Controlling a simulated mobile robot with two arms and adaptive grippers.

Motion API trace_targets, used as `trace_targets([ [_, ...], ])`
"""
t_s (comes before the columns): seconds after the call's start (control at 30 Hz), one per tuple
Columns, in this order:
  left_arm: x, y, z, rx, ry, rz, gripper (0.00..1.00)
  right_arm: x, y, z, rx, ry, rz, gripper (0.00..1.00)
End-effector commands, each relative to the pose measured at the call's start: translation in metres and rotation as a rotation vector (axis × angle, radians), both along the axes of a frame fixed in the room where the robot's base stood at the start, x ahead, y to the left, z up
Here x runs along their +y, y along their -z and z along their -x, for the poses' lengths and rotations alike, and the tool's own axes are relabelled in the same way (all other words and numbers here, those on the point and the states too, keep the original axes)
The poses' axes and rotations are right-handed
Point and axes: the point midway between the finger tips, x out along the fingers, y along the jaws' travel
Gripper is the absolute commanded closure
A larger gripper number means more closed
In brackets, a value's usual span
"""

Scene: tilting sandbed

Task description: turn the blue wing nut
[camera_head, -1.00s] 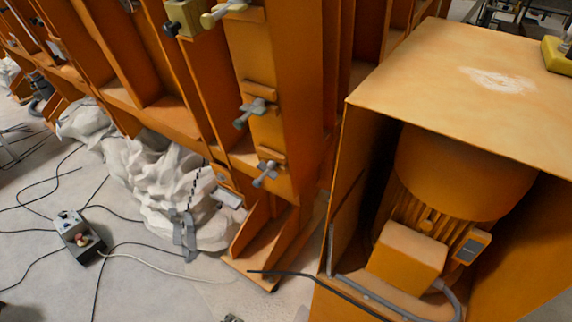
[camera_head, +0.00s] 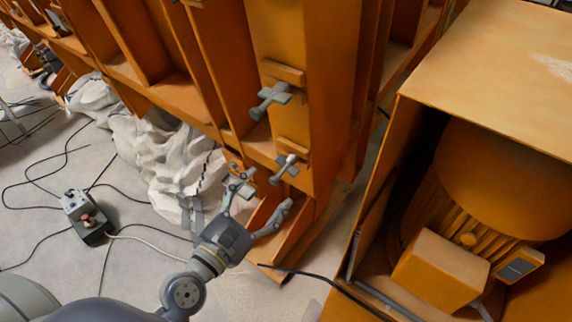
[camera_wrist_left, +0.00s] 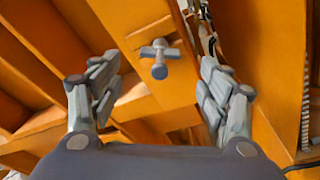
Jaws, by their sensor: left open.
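A blue-grey wing nut (camera_head: 284,168) sits on the lower part of the orange steel post (camera_head: 292,60), under a small orange ledge. A second, grey-green wing nut (camera_head: 270,99) is above it on the same post. My left gripper (camera_head: 262,192) is open and empty, just below and in front of the lower nut, its fingers pointing up toward the post. In the left wrist view a blue-grey wing nut (camera_wrist_left: 159,58) shows between the spread fingers (camera_wrist_left: 157,88), apart from both and beyond the tips. My right gripper is not in view.
An orange housing (camera_head: 480,60) with a motor (camera_head: 500,185) stands at the right. A control box (camera_head: 86,217) with cables lies on the floor at the left. White crumpled sheeting (camera_head: 165,160) lies beneath the frame. A black cable (camera_head: 315,277) crosses near the post's foot.

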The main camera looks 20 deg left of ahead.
Motion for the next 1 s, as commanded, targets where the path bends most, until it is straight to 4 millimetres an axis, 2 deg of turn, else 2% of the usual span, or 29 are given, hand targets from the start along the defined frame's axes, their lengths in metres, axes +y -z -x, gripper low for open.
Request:
trace_targets([
  [0.2,-0.010,-0.003,-0.039,-0.002,-0.001,0.002,0.30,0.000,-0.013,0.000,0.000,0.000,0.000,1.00],
  [0.4,-0.017,-0.002,-0.067,-0.001,-0.001,-0.002,0.30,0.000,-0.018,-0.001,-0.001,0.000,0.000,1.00],
  [0.6,-0.020,0.000,-0.079,0.001,0.000,-0.001,0.30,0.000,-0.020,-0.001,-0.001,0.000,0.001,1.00],
  [0.9,-0.021,0.001,-0.080,0.002,0.000,-0.002,0.30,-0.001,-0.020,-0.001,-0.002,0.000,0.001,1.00],
  [1.0,-0.021,0.000,-0.080,0.002,0.000,-0.002,0.53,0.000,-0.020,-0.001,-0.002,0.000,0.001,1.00],
])
